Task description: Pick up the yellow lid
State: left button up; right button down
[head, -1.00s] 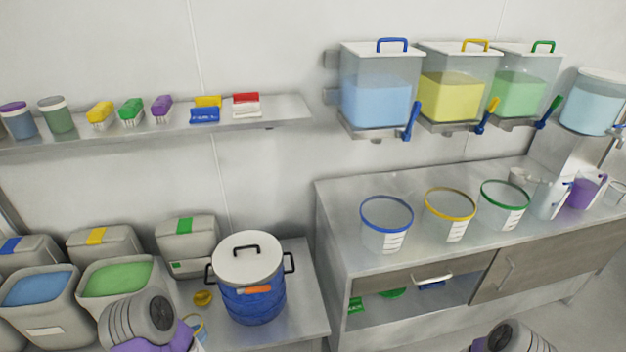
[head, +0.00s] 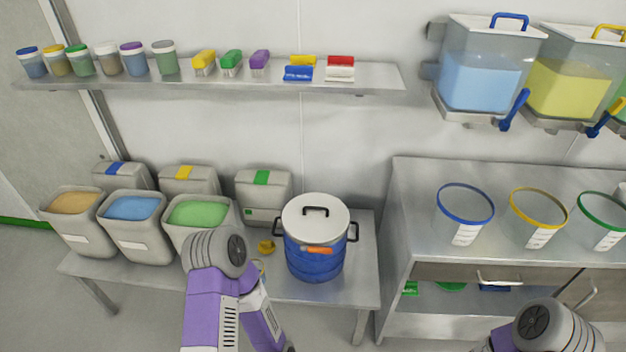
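Several things with yellow could match the yellow lid. A small jar with a yellow lid (head: 52,49) stands at the left of the wall shelf. A grey, box-like piece with a yellow tag (head: 186,178) stands behind the open bins on the low bench. A clear hopper at the upper right has a white lid with a yellow handle (head: 608,33). My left arm reaches up in front of the low bench and my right arm shows at the bottom right. Neither gripper's fingers can be seen.
Open bins of orange, blue (head: 133,208) and green powder (head: 198,212) stand on the low bench, beside a blue drum with a white lid (head: 316,219). A small yellow object (head: 266,247) lies beside the drum. Rimmed buckets, one yellow-rimmed (head: 538,215), stand on the right counter.

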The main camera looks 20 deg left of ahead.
aim_at(265, 246)
jog(key=k, duration=0.4)
jog(key=u, duration=1)
jog(key=i, duration=1)
jog(key=z, duration=0.15)
